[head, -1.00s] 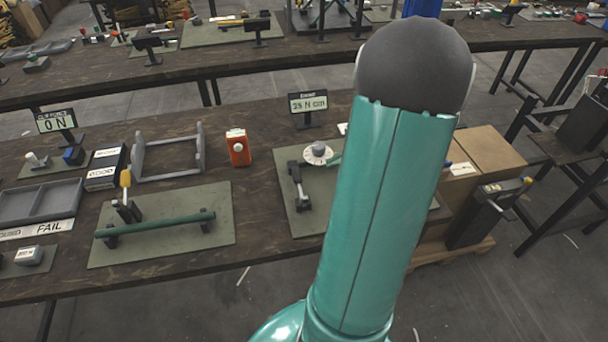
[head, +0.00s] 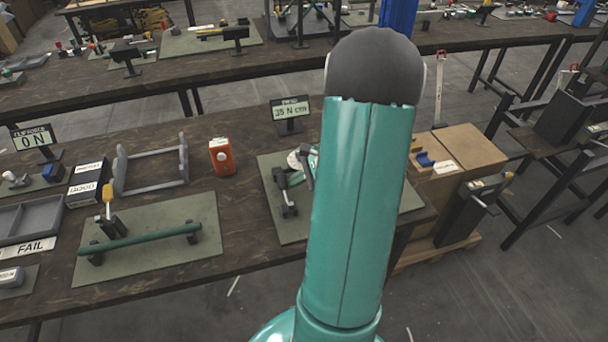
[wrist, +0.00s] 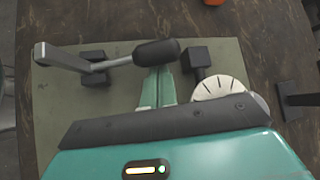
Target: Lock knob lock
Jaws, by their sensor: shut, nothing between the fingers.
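A white dial knob (wrist: 215,88) with dark tick marks sits on a green mat (wrist: 222,50) in the wrist view, its lower part hidden by my gripper's body. A dark block (wrist: 198,54) with a short stem stands just above it. A grey lever (wrist: 70,58) with a thick black grip (wrist: 156,52) reaches across the mat's left half. My gripper (wrist: 156,86) is shut and empty, its teal fingers directly below the black grip; I cannot tell whether they touch it. In the head view the dial (head: 294,160) shows partly, left of my arm, and my fingertips are mostly hidden.
A display reading 35 N cm (head: 290,113) stands behind the mat. To the left are an orange box (head: 221,157), a grey rack (head: 150,186) and another mat (head: 150,260) with a green bar. Cardboard boxes (head: 455,160) stand to the right.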

